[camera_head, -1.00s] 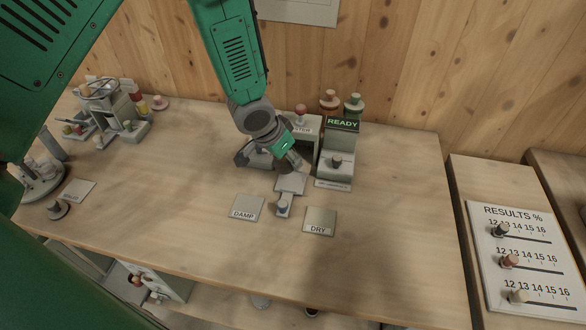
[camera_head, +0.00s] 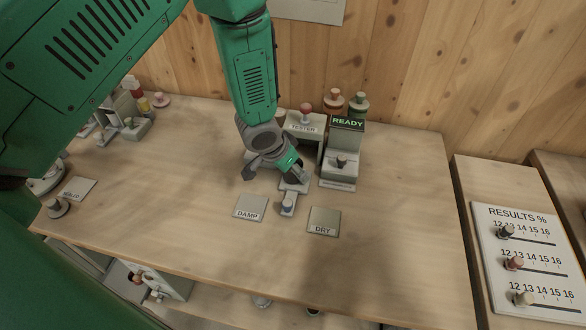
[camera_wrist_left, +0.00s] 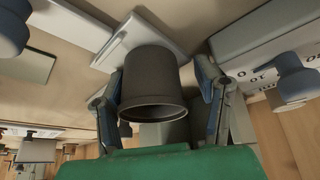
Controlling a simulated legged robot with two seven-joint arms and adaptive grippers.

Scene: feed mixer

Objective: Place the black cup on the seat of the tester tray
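The black cup (camera_wrist_left: 152,80) is in the left wrist view, its open mouth toward the camera. It appears to stand on the pale seat plate of the tester tray (camera_wrist_left: 115,45). My left gripper (camera_wrist_left: 160,98) has its fingers spread on either side of the cup, with a visible gap on the right; contact on the left is unclear. In the head view the left gripper (camera_head: 275,172) is low over the tester tray (camera_head: 295,187), whose knobbed handle points toward the front. The gripper hides the cup there. My right gripper is not in view.
The tester (camera_head: 306,124) and a block with a READY display (camera_head: 343,150) stand just behind and right. DAMP (camera_head: 251,207) and DRY (camera_head: 323,221) plates lie in front. The right of the table is clear. A results board (camera_head: 530,255) is farther right.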

